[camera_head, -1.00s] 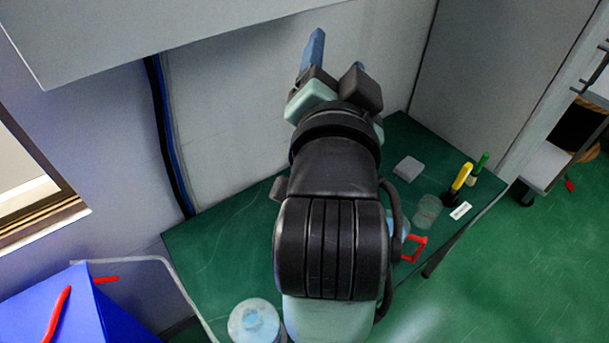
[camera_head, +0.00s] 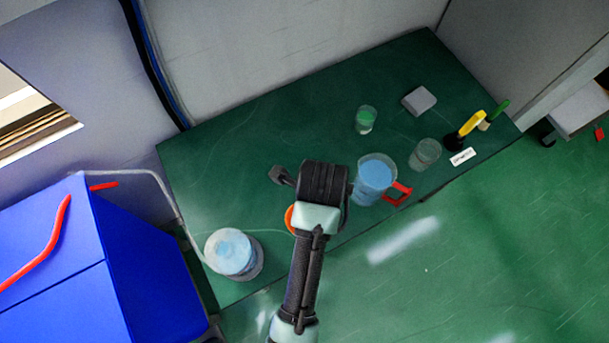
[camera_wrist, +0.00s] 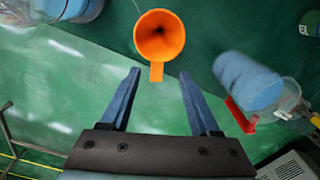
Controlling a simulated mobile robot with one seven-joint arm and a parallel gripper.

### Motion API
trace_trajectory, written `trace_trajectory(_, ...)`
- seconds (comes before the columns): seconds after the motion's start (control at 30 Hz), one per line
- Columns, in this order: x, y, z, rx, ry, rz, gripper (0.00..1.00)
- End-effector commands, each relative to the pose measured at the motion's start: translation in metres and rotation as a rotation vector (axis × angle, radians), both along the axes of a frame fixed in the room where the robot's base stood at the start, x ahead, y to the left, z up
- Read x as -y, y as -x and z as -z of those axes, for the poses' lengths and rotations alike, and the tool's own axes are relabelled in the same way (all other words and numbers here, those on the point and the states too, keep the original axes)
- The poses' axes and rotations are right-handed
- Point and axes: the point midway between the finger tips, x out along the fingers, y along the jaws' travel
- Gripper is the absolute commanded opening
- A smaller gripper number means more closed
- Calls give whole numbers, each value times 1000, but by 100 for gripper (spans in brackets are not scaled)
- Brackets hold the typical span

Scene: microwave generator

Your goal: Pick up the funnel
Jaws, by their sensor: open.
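The orange funnel (camera_wrist: 160,35) lies on the green table in the wrist view, its wide mouth facing the camera and its tab pointing toward my gripper. My gripper (camera_wrist: 159,78) is open and empty, its two blue fingers apart, with the tab's end near the gap between the fingertips. In the head view only a sliver of the funnel (camera_head: 289,219) shows at the left of my arm; the arm hides the rest and the fingers.
A pitcher of blue liquid with a red handle (camera_head: 375,178) stands right of my arm. A round container (camera_head: 232,254) stands at the left. A green-filled glass (camera_head: 366,119), a clear glass (camera_head: 425,154) and a grey block (camera_head: 419,100) are farther right. The table's back middle is clear.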

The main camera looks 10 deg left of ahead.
Motion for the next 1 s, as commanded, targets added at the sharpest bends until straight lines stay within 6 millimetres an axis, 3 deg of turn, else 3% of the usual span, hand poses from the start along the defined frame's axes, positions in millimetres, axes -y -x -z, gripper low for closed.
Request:
trace_trajectory(0.1, 0, 1, 19, -2, -1, 0, 62)
trace_trajectory(0.37, 2, 4, 37, -2, -1, 1, 62)
trace_trajectory(0.63, 7, 11, 74, 1, 1, -1, 62)
trace_trajectory(0.93, 7, 11, 80, 4, 0, -1, 62)
trace_trajectory(1.0, 7, 10, 80, 4, 0, -2, 54)
